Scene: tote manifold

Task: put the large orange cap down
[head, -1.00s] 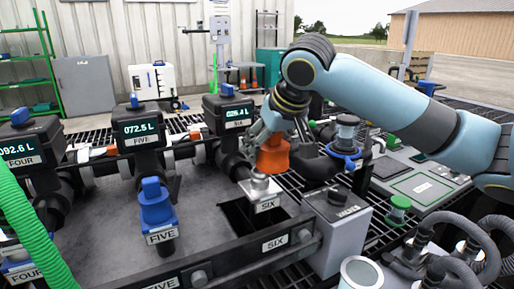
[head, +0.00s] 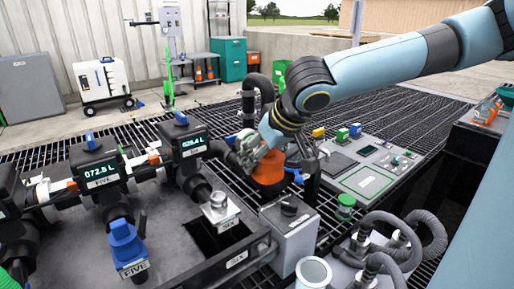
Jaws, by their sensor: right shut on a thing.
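The large orange cap (head: 268,171) is in my right gripper (head: 258,158), which is shut on it. The gripper covers the cap's upper part. The cap appears just behind the grey valve box (head: 289,229) and to the right of the silver fitting (head: 219,208) at station SIX. A dark round shape shows directly below the cap; I cannot tell whether the cap touches it. My left gripper is not in view.
A blue valve (head: 125,243) marked FIVE stands at the left. Dark hoses (head: 411,232) and a white open cylinder (head: 313,273) are at the front right. A control panel (head: 362,170) lies right of the cap. Open grating (head: 395,115) stretches behind it.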

